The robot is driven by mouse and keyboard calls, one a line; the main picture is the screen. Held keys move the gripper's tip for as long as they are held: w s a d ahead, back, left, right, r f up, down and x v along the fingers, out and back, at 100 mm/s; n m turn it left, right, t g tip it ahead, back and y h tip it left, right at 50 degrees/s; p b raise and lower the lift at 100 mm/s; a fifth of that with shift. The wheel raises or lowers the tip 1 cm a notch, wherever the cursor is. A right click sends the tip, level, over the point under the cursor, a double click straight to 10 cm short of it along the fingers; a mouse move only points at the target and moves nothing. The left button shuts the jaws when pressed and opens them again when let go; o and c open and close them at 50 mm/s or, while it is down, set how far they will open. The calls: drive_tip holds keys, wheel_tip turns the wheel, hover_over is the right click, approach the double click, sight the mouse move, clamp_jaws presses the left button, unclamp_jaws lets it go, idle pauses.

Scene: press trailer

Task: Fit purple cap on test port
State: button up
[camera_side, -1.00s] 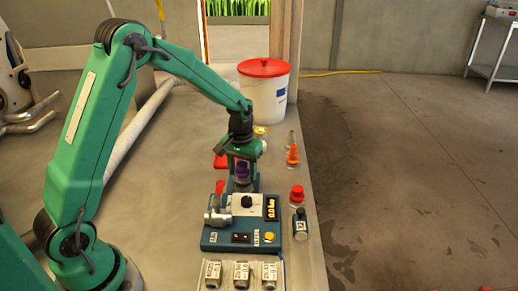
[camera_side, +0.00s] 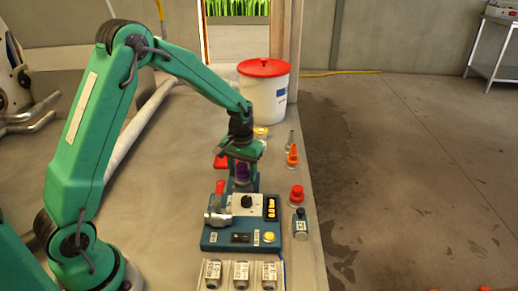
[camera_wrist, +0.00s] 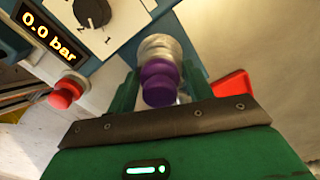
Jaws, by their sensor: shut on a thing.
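The purple cap (camera_wrist: 160,80) is between the green fingers of my gripper (camera_wrist: 163,92), which is shut on it. In the wrist view the cap lines up with a silver ribbed fitting, apparently the test port (camera_wrist: 158,48). The two touch or overlap in the picture; I cannot tell how far the cap is on. In the side view my gripper (camera_side: 242,168) points down with the purple cap (camera_side: 241,173) behind the blue press box (camera_side: 218,238). The port is mostly hidden there.
A white bucket (camera_side: 264,95) stands behind.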

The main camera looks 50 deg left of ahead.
sight(242, 164)
drive_tip(key=shift+f, duration=0.45)
drive_tip(key=o, duration=0.7)
drive_tip(key=shift+o, duration=0.2)
drive_tip(key=shift+r, duration=0.15)
drive_tip(key=shift+r, duration=5.35)
drive_tip(key=shift+r, duration=0.1)
wheel_tip(242, 164, up, 9)
